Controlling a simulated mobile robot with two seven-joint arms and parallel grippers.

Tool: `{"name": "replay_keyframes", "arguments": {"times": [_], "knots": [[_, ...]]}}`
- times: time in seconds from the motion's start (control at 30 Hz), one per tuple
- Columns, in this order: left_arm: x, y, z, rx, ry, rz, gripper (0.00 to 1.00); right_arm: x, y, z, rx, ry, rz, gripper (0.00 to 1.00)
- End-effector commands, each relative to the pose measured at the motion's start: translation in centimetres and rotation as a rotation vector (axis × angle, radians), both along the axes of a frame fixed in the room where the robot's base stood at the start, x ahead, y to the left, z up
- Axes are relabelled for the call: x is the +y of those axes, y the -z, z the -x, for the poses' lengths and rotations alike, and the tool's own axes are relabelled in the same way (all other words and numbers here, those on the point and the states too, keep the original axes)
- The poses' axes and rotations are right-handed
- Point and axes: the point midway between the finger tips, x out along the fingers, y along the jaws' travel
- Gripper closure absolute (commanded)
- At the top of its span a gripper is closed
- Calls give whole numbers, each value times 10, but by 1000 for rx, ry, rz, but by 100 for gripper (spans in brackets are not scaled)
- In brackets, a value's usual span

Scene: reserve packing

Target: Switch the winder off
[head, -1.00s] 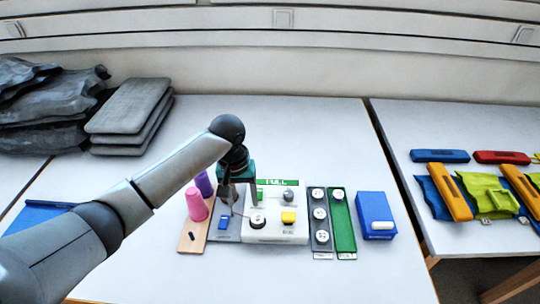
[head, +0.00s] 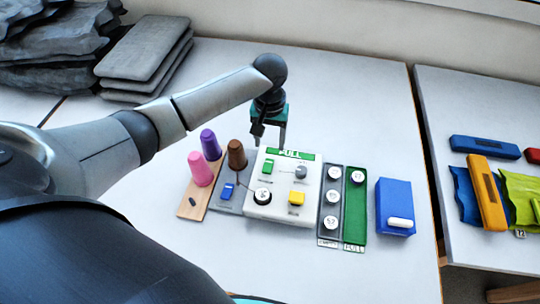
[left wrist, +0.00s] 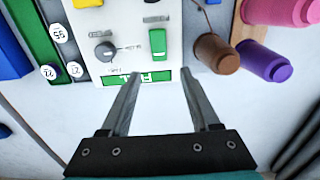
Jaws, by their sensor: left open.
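The white machine box (head: 283,212) has a green FULL label (head: 290,154), a green switch (head: 268,166), a grey knob (head: 301,172), a yellow button (head: 297,199) and a black-and-white dial (head: 263,196). Beside it, a grey plate (head: 233,207) carries a brown spool (head: 237,154) and a blue switch (head: 228,191). I cannot tell which part is the winder's switch. My left gripper (head: 270,143) is open and empty at the box's back edge. In the left wrist view, its fingers (left wrist: 160,78) point at the label; the green switch (left wrist: 157,42) is just beyond.
A wooden board (head: 190,208) with pink (head: 201,170) and purple (head: 211,145) spools stands left. Grey (head: 329,236) and green (head: 355,222) strips with numbered discs and a blue box (head: 395,206) stand right. The table behind the machine is clear.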

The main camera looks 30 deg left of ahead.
Motion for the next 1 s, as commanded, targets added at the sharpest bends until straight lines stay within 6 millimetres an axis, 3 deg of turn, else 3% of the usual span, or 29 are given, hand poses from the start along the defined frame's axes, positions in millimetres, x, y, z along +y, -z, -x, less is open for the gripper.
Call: {"name": "replay_keyframes", "arguments": {"times": [0.1, 0.3, 0.5, 0.77, 1.0], "knots": [[0, 28, 1, 2, -1, 0, 38, 0, 8, -2, -4, 1, 0, 100], [0, 58, 1, 2, 0, 0, 38, 0, 15, -5, -9, 1, 0, 100], [0, 69, 0, 0, 0, 0, 38, 0, 17, -8, -13, 1, -1, 100], [0, 69, 0, 0, 0, 1, 38, 1, 17, -8, -14, 1, -1, 100], [0, 69, 0, 0, 0, 0, 64, 1, 17, -8, -15, 1, -2, 100]]}}
